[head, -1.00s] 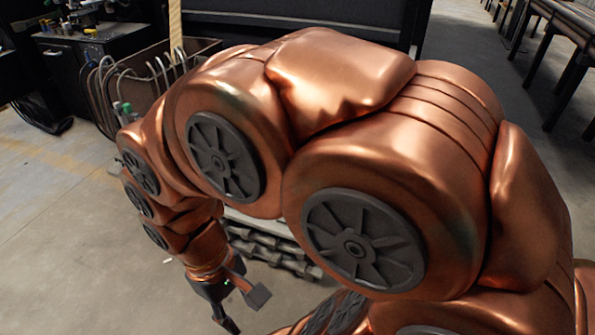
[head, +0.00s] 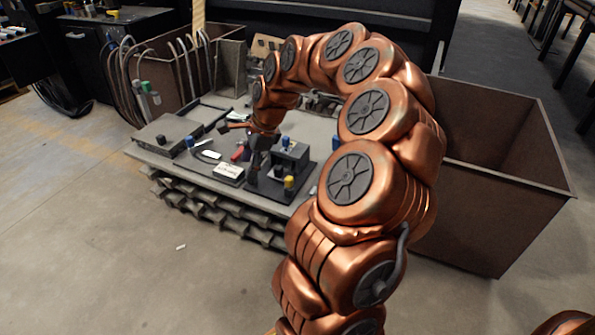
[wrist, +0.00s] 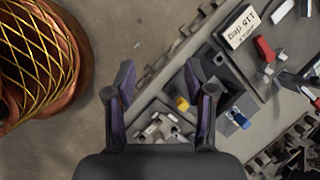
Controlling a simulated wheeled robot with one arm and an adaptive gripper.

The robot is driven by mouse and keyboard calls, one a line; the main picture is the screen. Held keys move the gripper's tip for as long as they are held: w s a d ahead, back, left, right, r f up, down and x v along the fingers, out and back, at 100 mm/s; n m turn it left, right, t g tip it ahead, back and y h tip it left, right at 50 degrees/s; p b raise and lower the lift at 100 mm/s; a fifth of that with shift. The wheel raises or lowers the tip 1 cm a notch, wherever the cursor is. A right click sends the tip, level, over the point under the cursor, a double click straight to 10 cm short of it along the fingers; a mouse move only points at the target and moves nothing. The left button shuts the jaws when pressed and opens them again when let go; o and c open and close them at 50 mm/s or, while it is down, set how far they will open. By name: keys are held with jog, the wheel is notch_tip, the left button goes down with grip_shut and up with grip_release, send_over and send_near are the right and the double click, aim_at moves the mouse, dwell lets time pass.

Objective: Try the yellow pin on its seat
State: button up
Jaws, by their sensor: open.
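The yellow pin (head: 289,182) stands at the near end of a dark fixture (head: 300,170) on the grey table. In the wrist view the yellow pin (wrist: 182,103) shows between my fingers, closer to the right one. I cannot make out its seat or how deep the pin sits. My gripper (wrist: 158,82) is open and empty, pointing down over the fixture's near side. In the head view my gripper (head: 245,148) is partly hidden by its own links. A blue-topped part (head: 285,141) stands on the fixture behind the yellow pin; it also shows in the wrist view (wrist: 238,118).
A white card reading "115 deg" (wrist: 248,24) and a red-handled tool (wrist: 264,48) lie beside the fixture. A grey box (head: 165,135) is at the table's left. A large brown bin (head: 500,150) stands right of my arm. Floor in front is mostly clear.

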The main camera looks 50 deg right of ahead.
aim_at(289, 177)
jog(key=s+d+f+m+h+b, duration=0.1)
jog(key=d+f+m, duration=0.35)
jog(key=d, duration=0.35)
jog(key=s+d+f+m+b, duration=0.1)
jog(key=d+f+m, duration=0.35)
jog(key=d, duration=0.35)
jog(key=shift+t, duration=0.4)
jog(key=shift+b+x, duration=1.1)
jog(key=shift+x, duration=2.65)
grip_shut()
